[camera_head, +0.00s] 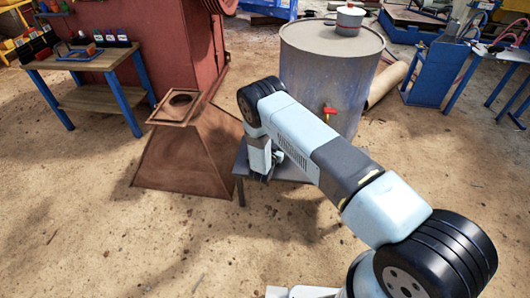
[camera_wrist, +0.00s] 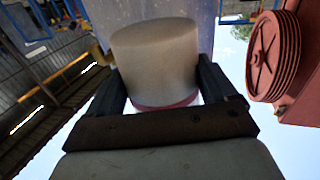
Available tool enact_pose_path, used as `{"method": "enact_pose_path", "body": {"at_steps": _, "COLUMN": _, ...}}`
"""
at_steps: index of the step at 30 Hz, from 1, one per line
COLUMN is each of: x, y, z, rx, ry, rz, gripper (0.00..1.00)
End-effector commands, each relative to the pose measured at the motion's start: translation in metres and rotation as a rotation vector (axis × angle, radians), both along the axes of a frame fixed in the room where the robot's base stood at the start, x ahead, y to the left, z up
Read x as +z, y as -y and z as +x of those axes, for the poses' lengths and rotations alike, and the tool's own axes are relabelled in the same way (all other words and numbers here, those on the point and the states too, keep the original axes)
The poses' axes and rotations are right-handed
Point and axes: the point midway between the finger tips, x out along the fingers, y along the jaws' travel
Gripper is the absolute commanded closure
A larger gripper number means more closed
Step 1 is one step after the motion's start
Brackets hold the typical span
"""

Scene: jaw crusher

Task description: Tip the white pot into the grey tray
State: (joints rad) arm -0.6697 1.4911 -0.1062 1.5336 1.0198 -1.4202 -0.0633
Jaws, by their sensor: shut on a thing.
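A white pot (camera_wrist: 155,62) with a reddish band at one end fills the middle of the wrist view. My gripper (camera_wrist: 160,80) is shut on it, with one dark finger on each side. The sky shows at the bottom of this view, on the same side as the reddish band. In the head view my arm reaches down over a small grey table (camera_head: 290,173) in front of the drum; my arm hides the held pot there. I cannot make out the grey tray in either view.
A large grey drum (camera_head: 310,80) with a red tap stands just behind my arm, with a lidded pot (camera_head: 348,20) on top. A rusty hopper (camera_head: 185,155) stands to the left. A workbench (camera_head: 90,62) is farther left. The sandy floor in front is clear.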

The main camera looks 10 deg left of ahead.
Motion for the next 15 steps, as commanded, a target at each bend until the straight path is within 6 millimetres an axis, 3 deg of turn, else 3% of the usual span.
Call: {"method": "enact_pose_path", "body": {"at_steps": 15, "x": 0.04, "y": 0.012, "z": -0.041, "rx": 0.0, "ry": 0.0, "rz": 0.001, "gripper": 0.6}}
